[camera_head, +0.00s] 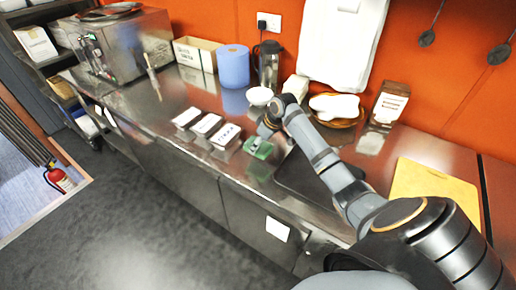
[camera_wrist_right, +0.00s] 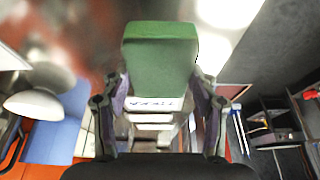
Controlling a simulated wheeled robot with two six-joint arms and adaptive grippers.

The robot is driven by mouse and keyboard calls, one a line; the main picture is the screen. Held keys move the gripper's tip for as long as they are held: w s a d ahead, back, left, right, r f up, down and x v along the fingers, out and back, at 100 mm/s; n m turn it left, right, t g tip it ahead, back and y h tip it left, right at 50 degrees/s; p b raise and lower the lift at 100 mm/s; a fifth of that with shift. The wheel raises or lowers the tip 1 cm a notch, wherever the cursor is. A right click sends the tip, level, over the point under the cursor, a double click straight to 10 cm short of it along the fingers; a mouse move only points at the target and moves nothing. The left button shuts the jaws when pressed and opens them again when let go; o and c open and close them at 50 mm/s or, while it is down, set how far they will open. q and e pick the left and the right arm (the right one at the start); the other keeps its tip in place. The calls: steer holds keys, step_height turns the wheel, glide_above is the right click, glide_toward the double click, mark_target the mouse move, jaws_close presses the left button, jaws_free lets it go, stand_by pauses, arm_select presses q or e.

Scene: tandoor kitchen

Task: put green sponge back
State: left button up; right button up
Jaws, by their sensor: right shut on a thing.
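The green sponge (camera_head: 258,148) is at the counter's front part, just right of a row of white-labelled containers (camera_head: 206,125). My right gripper (camera_head: 262,138) reaches over it from the right. In the right wrist view, the sponge (camera_wrist_right: 160,58) sits between the two fingers of my right gripper (camera_wrist_right: 162,92), which is shut on it. The labelled containers show below and behind the sponge there, partly hidden by it. I cannot tell if the sponge touches the counter. My left gripper is not in view.
A white bowl (camera_head: 260,96), a blue paper roll (camera_head: 233,66) and a glass jug (camera_head: 268,63) stand behind the sponge. A dark board (camera_head: 300,180) and a yellow cutting board (camera_head: 436,185) lie to the right. Bare steel counter (camera_head: 150,103) lies left of the containers.

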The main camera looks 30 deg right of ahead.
mark_target(259, 150)
steer(key=shift+w+d+f, duration=0.25)
steer(key=shift+w+f, duration=0.2)
steer(key=shift+f, duration=0.15)
steer(key=shift+w+d+f, duration=0.25)
steer(key=shift+w+f, duration=0.15)
steer(key=shift+f, duration=0.15)
step_height(259, 150, down, 2)
steer(key=shift+f+p, duration=0.2)
steer(key=shift+p, duration=0.5)
steer(key=shift+f, duration=0.45)
steer(key=shift+f, duration=0.15)
steer(key=o, duration=1)
